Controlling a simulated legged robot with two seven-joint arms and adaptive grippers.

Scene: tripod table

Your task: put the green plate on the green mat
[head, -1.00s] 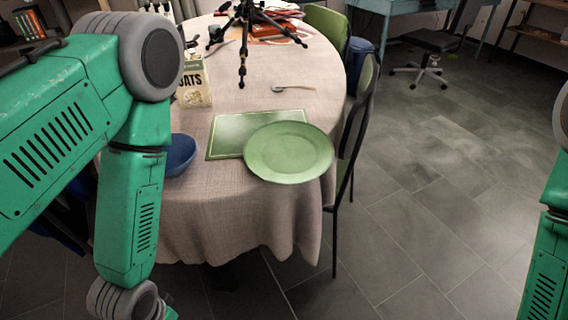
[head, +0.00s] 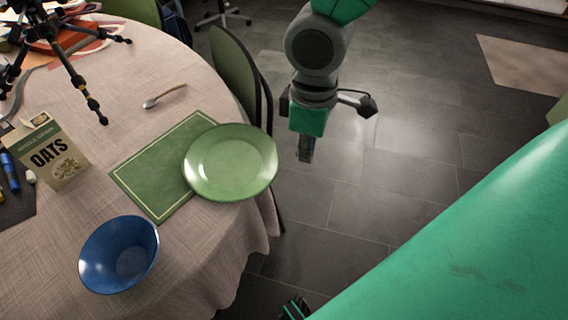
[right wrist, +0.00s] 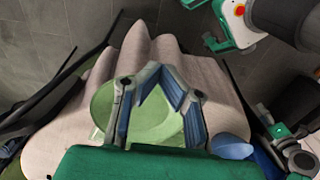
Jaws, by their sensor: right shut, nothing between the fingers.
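The green plate (head: 231,162) lies at the table's right edge, its left part overlapping the right side of the green mat (head: 150,176). The mat is a flat rectangle with a pale border line, its right part hidden under the plate. My right gripper (head: 306,150) hangs to the right of the plate, apart from it, past the table edge. It is shut and empty. In the right wrist view the plate (right wrist: 101,106) shows behind the fingers (right wrist: 157,95), partly hidden by them.
A blue bowl (head: 119,254) stands in front of the mat. An oats box (head: 50,155), a spoon (head: 165,95) and a black tripod (head: 75,75) are on the round cloth-covered table (head: 195,245). A green chair (head: 235,75) stands behind the plate. Open floor lies right.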

